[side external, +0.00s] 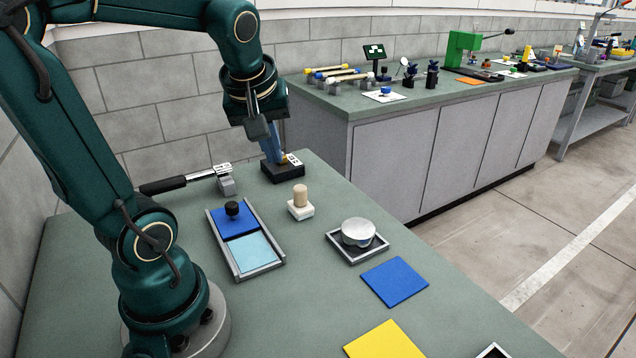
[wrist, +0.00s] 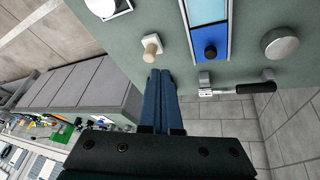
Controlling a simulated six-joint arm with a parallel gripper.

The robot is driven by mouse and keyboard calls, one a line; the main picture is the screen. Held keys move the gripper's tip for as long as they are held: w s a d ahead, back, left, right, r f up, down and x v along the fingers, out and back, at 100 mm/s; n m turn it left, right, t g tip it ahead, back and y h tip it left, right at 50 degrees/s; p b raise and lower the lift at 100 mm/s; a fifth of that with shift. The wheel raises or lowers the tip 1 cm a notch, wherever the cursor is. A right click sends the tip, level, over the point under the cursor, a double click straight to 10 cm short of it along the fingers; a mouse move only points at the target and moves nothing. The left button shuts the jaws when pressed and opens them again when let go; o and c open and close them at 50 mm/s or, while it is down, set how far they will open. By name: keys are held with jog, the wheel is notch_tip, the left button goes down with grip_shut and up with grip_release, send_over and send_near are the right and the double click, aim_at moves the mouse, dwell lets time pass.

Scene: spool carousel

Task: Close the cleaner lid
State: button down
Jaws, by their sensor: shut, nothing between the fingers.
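The cleaner (side external: 218,243) appears to be the grey-railed tray on the bench. A blue sliding lid (side external: 230,222) with a black knob (side external: 232,209) covers its far half. A light-blue pad (side external: 252,253) is exposed in the near half. In the wrist view, the blue lid (wrist: 208,34) with its knob lies right of my fingers. My gripper (side external: 277,158) is shut and empty, its blue fingers pointing down beyond the tray's far end, apart from the lid. The closed fingertips (wrist: 160,73) show in the wrist view.
A black labelled block (side external: 283,173) is by my fingertips; contact is unclear. A black-handled lever (side external: 178,184) lies beyond the tray. A wooden peg on a white base (side external: 300,204) and a silver round piece (side external: 358,232) stand right. Blue (side external: 395,281) and yellow (side external: 384,342) squares lie nearer.

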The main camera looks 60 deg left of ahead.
jog(key=s+a+f+n+g, duration=0.2)
jog(key=s+a+n, duration=0.15)
jog(key=a, duration=0.35)
jog(key=s+a+f+n+g, duration=0.2)
jog(key=s+a+f+n, duration=0.15)
jog(key=a, duration=0.25)
jog(key=x, duration=0.9)
jog(key=shift+w+a, duration=0.15)
jog(key=shift+w, duration=0.2)
jog(key=shift+w+d+r, duration=0.1)
jog(key=shift+d, duration=0.45)
jog(key=shift+w+d, duration=0.15)
jog(key=shift+d, duration=0.4)
jog(key=shift+w+d, duration=0.15)
jog(key=shift+d, duration=0.7)
jog(key=shift+d, duration=0.25)
jog(key=d, duration=1)
jog(key=shift+d, duration=0.25)
